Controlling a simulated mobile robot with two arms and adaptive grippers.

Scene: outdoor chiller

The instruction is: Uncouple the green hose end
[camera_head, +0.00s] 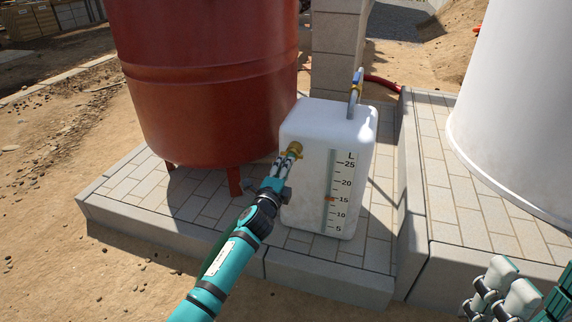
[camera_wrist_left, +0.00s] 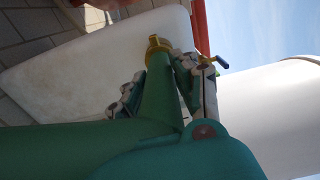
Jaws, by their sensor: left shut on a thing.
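The white tank (camera_head: 300,200) stands on the paving with an L scale and an orange marker (camera_head: 330,199) near 15. A brass coupling (camera_head: 295,148) sits high on its near face; it also shows in the left wrist view (camera_wrist_left: 157,44). The green hose end (camera_wrist_left: 158,88) runs up to this coupling and appears to meet it. My left gripper (camera_head: 289,160) is shut on the green hose end just below the coupling, with a finger on each side in the left wrist view. My right gripper (camera_head: 505,288) is at the lower right, partly cut off; its opening is unclear.
A red vessel (camera_head: 205,85) on legs stands left of the tank. A blue-handled valve (camera_head: 357,84) rises from the tank's top, with a red hose (camera_head: 382,83) behind. A large white cylinder (camera_head: 515,110) stands right. A raised paved step (camera_head: 455,185) borders the tank's right side.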

